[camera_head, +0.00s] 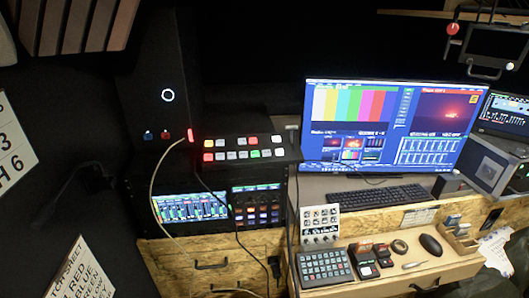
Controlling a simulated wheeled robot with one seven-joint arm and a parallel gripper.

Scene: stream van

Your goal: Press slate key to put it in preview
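A dark switcher panel (291,152) with two rows of small keys sits left of the large monitor, on top of the equipment rack. In its lower row, a key at the left end (208,157) glows red and one right of the middle (254,153) glows green; the others near them look white. The upper row has orange, white and red keys. The key labels are too small to read, so I cannot tell which is the slate key. My gripper is not in view.
A large monitor (340,140) shows colour bars and a red picture. A keyboard (377,196) lies below it. A grey keypad (325,268) and mouse (431,245) lie on the lower wooden shelf. A pale cable (152,200) hangs left of the switcher, over the rack front.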

